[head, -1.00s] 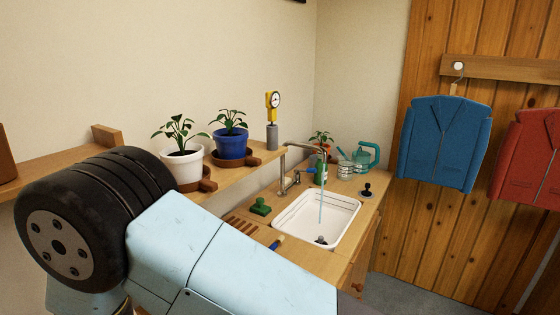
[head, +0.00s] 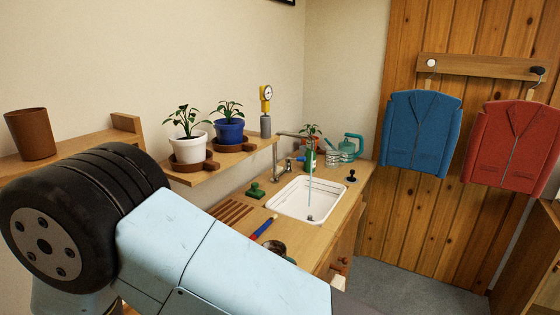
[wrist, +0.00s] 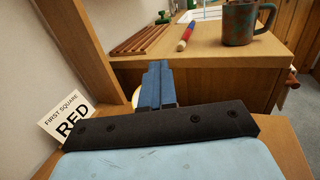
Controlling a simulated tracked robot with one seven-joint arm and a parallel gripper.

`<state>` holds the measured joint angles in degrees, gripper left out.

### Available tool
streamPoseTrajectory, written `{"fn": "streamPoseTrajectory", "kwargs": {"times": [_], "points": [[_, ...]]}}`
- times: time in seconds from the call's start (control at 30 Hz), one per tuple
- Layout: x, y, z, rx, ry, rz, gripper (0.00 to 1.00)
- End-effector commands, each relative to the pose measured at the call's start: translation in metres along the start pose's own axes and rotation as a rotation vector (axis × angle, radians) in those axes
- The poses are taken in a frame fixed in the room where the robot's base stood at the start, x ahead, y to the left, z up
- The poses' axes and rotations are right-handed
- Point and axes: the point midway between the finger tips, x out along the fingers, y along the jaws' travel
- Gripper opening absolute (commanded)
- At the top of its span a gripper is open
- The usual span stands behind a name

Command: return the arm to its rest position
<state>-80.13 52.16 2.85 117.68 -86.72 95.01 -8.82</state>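My arm (head: 200,255) crosses the lower left of the head view, pale blue with a dark wheel-like joint. My gripper does not show in the head view. In the wrist view my gripper (wrist: 154,82) shows as two blue fingers lying together, with nothing seen between them. It points toward the front of a wooden counter (wrist: 215,80). A mug (wrist: 241,24) stands on the counter beyond it. A card reading "FIRST SQUARE RED" (wrist: 68,120) leans at the left, close to the gripper's dark mounting bar.
A sink (head: 306,199) is set in the counter. A blue jacket (head: 421,135) and a red jacket (head: 517,145) hang right. The grey floor (head: 425,285) before them is clear.

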Motion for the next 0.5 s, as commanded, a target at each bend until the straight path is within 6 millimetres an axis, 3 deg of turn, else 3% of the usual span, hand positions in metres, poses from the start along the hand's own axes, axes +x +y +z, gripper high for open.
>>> {"fn": "streamPoseTrajectory", "kwargs": {"times": [0.2, 0.37, 0.5], "points": [[0.035, -0.017, 0.022, 0.05, 0.039, -0.099, 0.0], [0.051, -0.032, 0.042, 0.09, 0.06, -0.181, 0.0], [0.073, -0.052, 0.062, 0.14, 0.09, -0.277, 0.0]]}}
